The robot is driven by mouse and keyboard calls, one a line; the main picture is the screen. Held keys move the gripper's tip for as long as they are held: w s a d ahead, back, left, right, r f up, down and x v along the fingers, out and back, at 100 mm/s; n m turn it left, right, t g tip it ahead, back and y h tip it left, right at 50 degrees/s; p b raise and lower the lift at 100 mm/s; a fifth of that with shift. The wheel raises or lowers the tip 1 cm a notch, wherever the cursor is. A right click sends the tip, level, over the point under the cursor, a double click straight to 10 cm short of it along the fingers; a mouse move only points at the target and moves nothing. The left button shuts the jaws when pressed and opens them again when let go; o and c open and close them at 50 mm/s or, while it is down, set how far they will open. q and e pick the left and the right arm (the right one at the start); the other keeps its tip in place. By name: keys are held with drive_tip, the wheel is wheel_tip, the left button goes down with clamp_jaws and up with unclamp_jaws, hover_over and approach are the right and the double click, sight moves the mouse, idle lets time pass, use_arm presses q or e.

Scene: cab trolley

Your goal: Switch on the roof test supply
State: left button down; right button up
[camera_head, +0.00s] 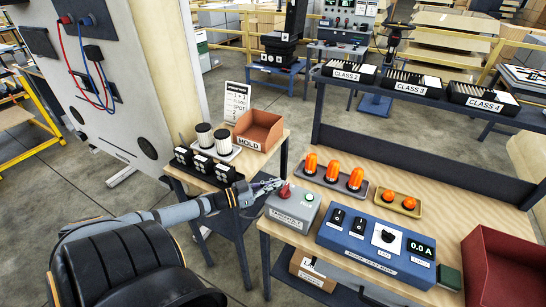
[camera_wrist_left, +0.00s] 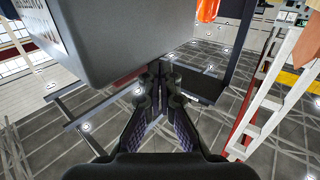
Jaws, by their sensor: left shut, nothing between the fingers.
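A grey control box (camera_head: 293,206) with a red knob (camera_head: 285,190) and a green button (camera_head: 309,197) stands at the bench's left corner; its front label is too small to read surely. A blue box (camera_head: 376,246) with black switches, a dial and a display reading 0.0 A stands to its right. My left gripper (camera_head: 271,185) is shut and empty, at the grey box's left side close to the red knob; I cannot tell whether it touches. In the left wrist view, the closed fingers (camera_wrist_left: 160,85) are beside a grey box body (camera_wrist_left: 100,35). My right gripper is not in view.
Orange beacons (camera_head: 333,171) and a small tray with orange lamps (camera_head: 397,200) sit behind the boxes. A red bin (camera_head: 492,262) is at right. A side table holds a brown HOLD bin (camera_head: 259,130), white cylinders and black units. A white panel with cables (camera_head: 95,70) stands left.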

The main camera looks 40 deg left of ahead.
use_arm(q)
drive_tip(key=v, duration=0.7)
drive_tip(key=shift+s, duration=0.15)
idle(0.4)
